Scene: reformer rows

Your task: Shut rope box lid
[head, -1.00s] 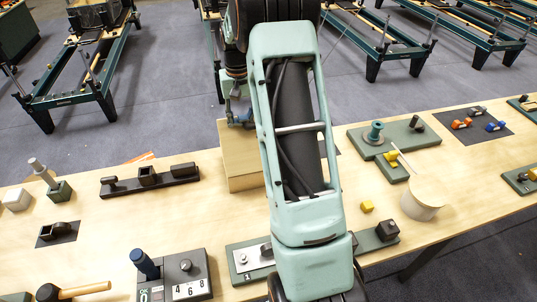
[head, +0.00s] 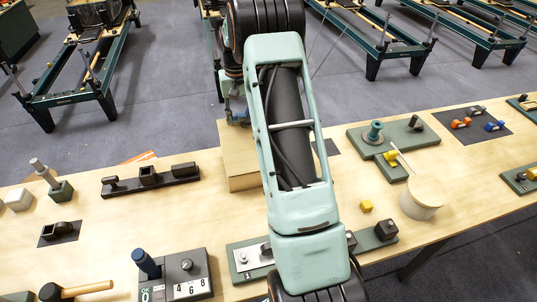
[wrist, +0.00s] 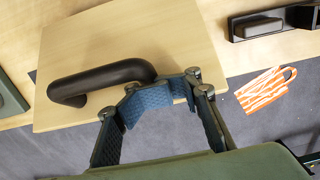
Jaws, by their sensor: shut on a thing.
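The rope box (head: 240,178) is a pale wooden box at the table's back edge, partly behind my arm. In the wrist view its pale wooden lid panel (wrist: 190,35) fills the upper middle and carries a dark curved handle (wrist: 100,78). My gripper (wrist: 160,97) has blue textured pads and is at the right end of the handle, by the panel's near edge. It is shut on the handle, though the contact is partly hidden. In the head view my gripper (head: 237,114) is at the box's far side. The lid's exact angle and the box's inside cannot be told.
A dark block fixture (head: 150,177) stands left of the box. A green board with a spool (head: 374,132) and a round wooden drum (head: 424,197) are at the right. A panel with digits (head: 188,273) is in front. Bare tabletop lies between them.

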